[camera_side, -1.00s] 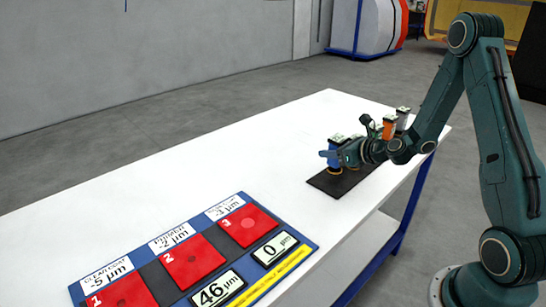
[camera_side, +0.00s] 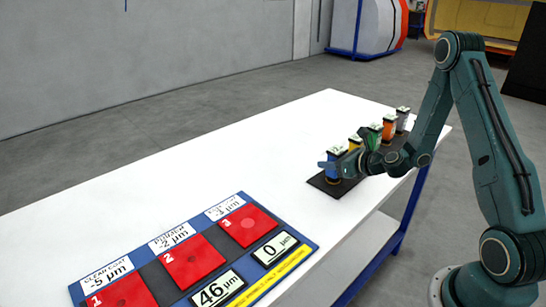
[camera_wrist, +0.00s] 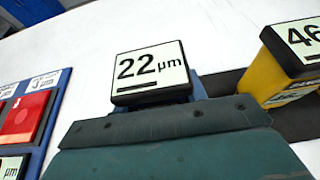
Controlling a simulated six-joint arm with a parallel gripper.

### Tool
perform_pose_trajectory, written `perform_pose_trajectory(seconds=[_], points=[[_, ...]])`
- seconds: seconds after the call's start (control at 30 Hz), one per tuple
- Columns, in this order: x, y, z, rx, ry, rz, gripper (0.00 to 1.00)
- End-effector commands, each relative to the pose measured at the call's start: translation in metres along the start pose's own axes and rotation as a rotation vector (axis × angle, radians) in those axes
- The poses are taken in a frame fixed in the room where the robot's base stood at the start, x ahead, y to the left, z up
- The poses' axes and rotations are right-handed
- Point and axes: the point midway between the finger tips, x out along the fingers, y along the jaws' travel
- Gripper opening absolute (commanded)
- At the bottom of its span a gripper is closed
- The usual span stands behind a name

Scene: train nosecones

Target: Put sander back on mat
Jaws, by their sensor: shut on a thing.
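The blue sander (camera_side: 335,159) with a white top label is in my gripper (camera_side: 340,168), at the near left end of the dark mat (camera_side: 319,181). It looks upright and its base appears at the mat surface, but I cannot tell whether it touches. In the wrist view the blue sander (camera_wrist: 197,88) shows its label "22 µm" (camera_wrist: 152,71) above my gripper (camera_wrist: 180,122); the fingertips are hidden. My gripper is shut on this sander.
A yellow sander (camera_side: 355,142), labelled 46 in the wrist view (camera_wrist: 268,80), stands close beside it. Green, orange (camera_side: 389,130) and grey (camera_side: 402,119) sanders stand in the same row. The numbered panel (camera_side: 195,258) lies at the table's near end; white table between is clear.

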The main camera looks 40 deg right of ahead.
Motion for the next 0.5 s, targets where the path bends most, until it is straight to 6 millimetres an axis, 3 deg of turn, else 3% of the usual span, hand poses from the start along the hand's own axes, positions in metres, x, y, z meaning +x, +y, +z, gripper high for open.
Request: perform_pose_trajectory(seconds=[0.13,0.17,0.27,0.5], points=[[0.0012,-0.0001,-0.0024,0.001,-0.001,0.000,0.22],[0.0013,0.0001,-0.0032,0.001,0.001,0.000,0.44],[0.0011,0.0001,-0.0028,0.000,0.001,0.000,0.63],[0.0010,0.0001,-0.0026,0.000,0.001,0.000,0.64]])
